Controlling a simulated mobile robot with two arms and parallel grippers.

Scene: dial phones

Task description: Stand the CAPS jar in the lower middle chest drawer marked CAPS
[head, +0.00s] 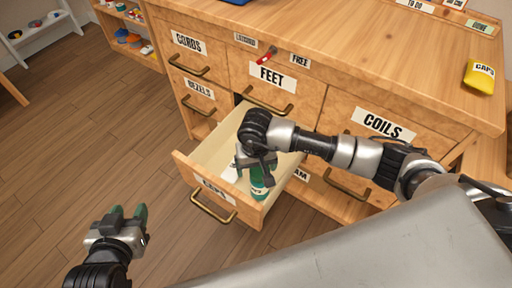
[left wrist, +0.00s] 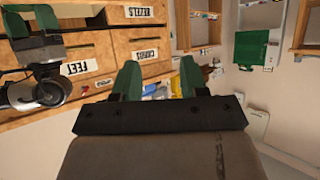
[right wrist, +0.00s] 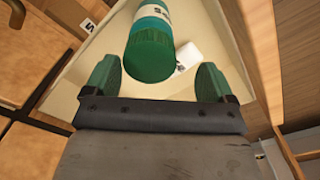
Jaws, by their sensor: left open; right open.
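The green CAPS jar (head: 259,189), with a white label band, is inside the pulled-out lower drawer (head: 235,188) whose front is marked CAPS. It looks about upright; its base on the drawer floor is hard to see. The right wrist view shows its green lid (right wrist: 150,52) facing me, beyond the open fingers. My right gripper (head: 257,162) is open above the jar, reaching down into the drawer, and partly hides the jar. My left gripper (head: 129,214) is open and empty over the floor, left of the drawer.
A white piece (right wrist: 188,54) lies in the drawer beside the jar. The wooden chest (head: 340,45) has other closed drawers marked CORDS, BEZELS, FEET and COILS. A red key-like item (head: 267,56) sticks out by FREE. A yellow CAPS pack (head: 481,76) lies on top. Floor at left is clear.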

